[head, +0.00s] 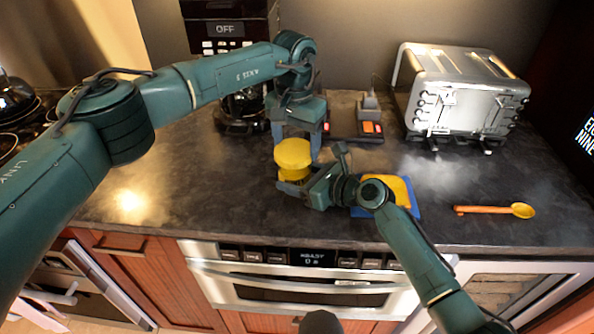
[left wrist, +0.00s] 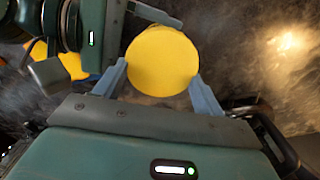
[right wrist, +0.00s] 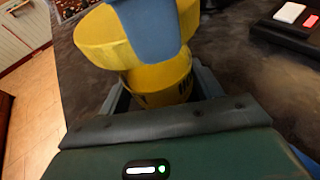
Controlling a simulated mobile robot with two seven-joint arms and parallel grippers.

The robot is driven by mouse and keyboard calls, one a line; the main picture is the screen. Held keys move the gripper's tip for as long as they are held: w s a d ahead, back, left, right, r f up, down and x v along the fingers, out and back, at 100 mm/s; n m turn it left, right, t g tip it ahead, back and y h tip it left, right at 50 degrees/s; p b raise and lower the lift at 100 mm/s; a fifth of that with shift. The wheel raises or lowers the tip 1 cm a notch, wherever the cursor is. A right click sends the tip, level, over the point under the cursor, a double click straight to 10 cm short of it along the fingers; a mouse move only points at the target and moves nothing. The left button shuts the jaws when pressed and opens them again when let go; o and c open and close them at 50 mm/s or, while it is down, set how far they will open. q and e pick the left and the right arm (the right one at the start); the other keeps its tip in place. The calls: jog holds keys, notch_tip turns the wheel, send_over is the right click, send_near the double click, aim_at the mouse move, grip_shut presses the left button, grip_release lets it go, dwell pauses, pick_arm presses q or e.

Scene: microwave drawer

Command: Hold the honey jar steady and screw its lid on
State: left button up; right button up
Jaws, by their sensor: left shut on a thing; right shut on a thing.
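The honey jar (head: 293,174) stands near the middle of the dark counter. Its yellow body with dark lettering also shows in the right wrist view (right wrist: 160,84). The round yellow lid (head: 293,152) is at the top of the jar. It fills the middle of the left wrist view (left wrist: 162,60). My left gripper (head: 296,150) comes from above and is shut on the lid. My right gripper (head: 294,184) comes from the right side, low down, and is shut on the jar body. A left finger hides part of the lid in the right wrist view. I cannot tell whether the threads are engaged.
A blue and yellow item (head: 410,193) lies right of the jar, partly behind my right arm. An orange spoon (head: 495,210) lies farther right. A silver toaster (head: 462,95) and a coffee maker (head: 240,112) stand behind. The microwave drawer (head: 300,285) is below the counter edge. Counter left of the jar is clear.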

pick_arm(q)
jog(key=shift+w+a, duration=0.1)
jog(key=shift+a, duration=0.45)
jog(key=o, duration=1)
jog(key=shift+n, duration=0.3)
jog(key=n, duration=0.5)
jog(key=shift+d, duration=0.15)
jog(key=n, duration=0.6)
jog(key=shift+d, duration=0.15)
jog(key=n, duration=0.5)
jog(key=shift+n, duration=0.3)
jog(key=n, duration=0.6)
